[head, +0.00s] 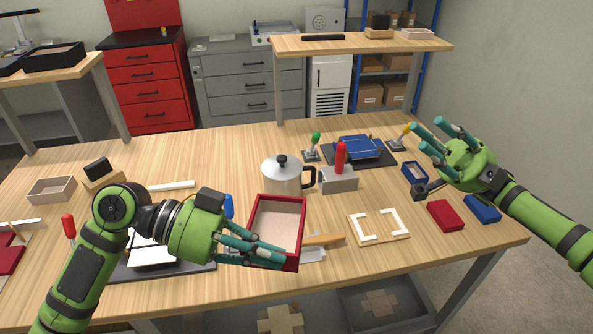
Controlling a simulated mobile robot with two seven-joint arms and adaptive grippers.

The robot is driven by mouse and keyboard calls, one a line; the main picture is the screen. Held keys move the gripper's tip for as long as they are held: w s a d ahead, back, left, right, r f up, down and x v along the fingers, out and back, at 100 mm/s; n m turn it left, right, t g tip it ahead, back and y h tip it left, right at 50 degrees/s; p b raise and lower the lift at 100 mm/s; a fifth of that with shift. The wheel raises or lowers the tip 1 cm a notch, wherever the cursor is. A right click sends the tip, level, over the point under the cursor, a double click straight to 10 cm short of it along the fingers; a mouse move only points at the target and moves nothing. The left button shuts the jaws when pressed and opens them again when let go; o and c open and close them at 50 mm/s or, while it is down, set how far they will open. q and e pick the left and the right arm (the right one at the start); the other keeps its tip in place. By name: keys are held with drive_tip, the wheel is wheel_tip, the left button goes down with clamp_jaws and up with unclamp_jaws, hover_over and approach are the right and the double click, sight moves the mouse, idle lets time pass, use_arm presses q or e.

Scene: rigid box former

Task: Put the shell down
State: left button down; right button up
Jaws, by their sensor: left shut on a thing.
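The shell (277,217) is an open box with red outer walls and a beige inside, near the middle of the table's front part. My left gripper (262,252) is shut on its near left wall, with teal fingers across that corner. The shell's open side faces up towards me; whether its underside touches anything cannot be told. My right gripper (431,142) is open and empty over the right side of the table, apart from the shell.
Right of the shell are a wooden-handled tool (324,240) and a board with white corner pieces (378,226). Behind stand a metal pot (281,177) and a grey block with a red handle (338,180). Red (445,215) and blue (482,209) boxes lie at right.

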drive_tip(key=s+a+n+g+h, duration=0.5)
drive_tip(key=a+h, duration=0.2)
drive_tip(key=a, duration=0.2)
drive_tip(key=t+h, duration=1.2)
drive_tip(key=h, duration=0.5)
hover_over(295, 244)
wheel_tip(295, 244, down, 2)
drive_tip(key=f, duration=0.1)
drive_tip(key=shift+n, duration=0.4)
wheel_tip(295, 244, down, 11)
drive_tip(key=shift+d+f, duration=0.1)
drive_tip(key=shift+f, duration=0.05)
clamp_jaws()
use_arm(q)
drive_tip(key=c, duration=1.3)
unclamp_jaws()
